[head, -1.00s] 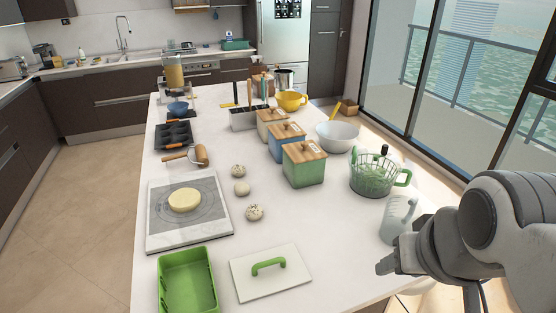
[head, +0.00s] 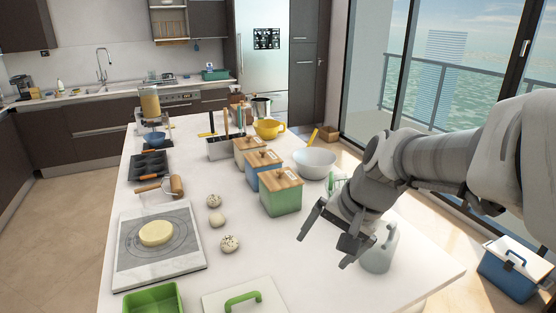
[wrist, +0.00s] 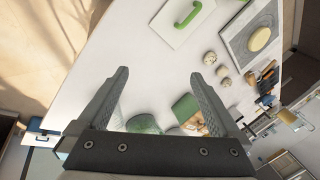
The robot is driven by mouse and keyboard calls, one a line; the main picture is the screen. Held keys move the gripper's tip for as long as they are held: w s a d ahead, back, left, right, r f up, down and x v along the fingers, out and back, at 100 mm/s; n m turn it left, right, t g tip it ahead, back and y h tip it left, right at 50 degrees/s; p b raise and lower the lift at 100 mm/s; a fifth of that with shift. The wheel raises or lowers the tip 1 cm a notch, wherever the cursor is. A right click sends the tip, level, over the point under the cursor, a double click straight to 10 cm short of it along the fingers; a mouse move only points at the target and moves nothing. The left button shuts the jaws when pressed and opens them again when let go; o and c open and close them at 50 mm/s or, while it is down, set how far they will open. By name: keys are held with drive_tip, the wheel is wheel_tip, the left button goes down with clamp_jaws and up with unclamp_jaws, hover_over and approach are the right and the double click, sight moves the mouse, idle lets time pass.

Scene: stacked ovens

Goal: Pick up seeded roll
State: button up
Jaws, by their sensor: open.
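Three small round rolls lie in a loose line on the white counter. The nearest roll (head: 229,243) has dark seeds and also shows in the wrist view (wrist: 210,57). The middle roll (head: 217,220) looks plain. The farthest roll (head: 214,201) seems speckled, but it is too small to be sure. My gripper (head: 322,252) is open and empty above the counter, to the right of the rolls and apart from them. In the wrist view its spread fingers (wrist: 159,73) have bare counter between their tips, with the rolls to the right.
A marble board with flat dough (head: 157,233) lies left of the rolls. A green-handled white board (head: 245,303) and green bin (head: 152,299) are in front. Wooden-lidded canisters (head: 281,192) stand behind right; a pitcher (head: 379,252) is near my gripper.

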drive_tip(key=w+a+f+m+y+b, duration=0.1)
drive_tip(key=w+a+f+m+y, duration=0.1)
drive_tip(key=w+f+m, duration=0.3)
drive_tip(key=w+a+f+m+y+b, duration=0.2)
drive_tip(key=w+a+f+m+y, duration=0.1)
drive_tip(key=w+f+m, duration=0.3)
drive_tip(key=w+a+f+m+y+b, duration=0.2)
drive_tip(key=w+f+m+y, duration=0.2)
drive_tip(key=w+f, duration=0.3)
drive_tip(key=shift+w+a+f+m+t+y, duration=0.2)
drive_tip(key=shift+w+m, duration=0.2)
drive_tip(key=shift+w, duration=0.3)
drive_tip(key=shift+w+a+f+m+t+y, duration=0.1)
drive_tip(key=shift+w+a+m+t, duration=0.1)
drive_tip(key=shift+w+m, duration=0.35)
drive_tip(key=shift+w+a+f, duration=0.1)
drive_tip(key=shift+w, duration=0.15)
approach(236, 243)
drive_tip(key=x, duration=0.5)
drive_tip(key=shift+w+f, duration=0.25)
drive_tip(key=shift+w, duration=0.05)
drive_tip(key=x, duration=0.5)
drive_tip(key=shift+s+a, duration=0.25)
drive_tip(key=shift+a, duration=0.05)
drive_tip(key=shift+r, duration=0.1)
drive_tip(key=c, duration=1.4)
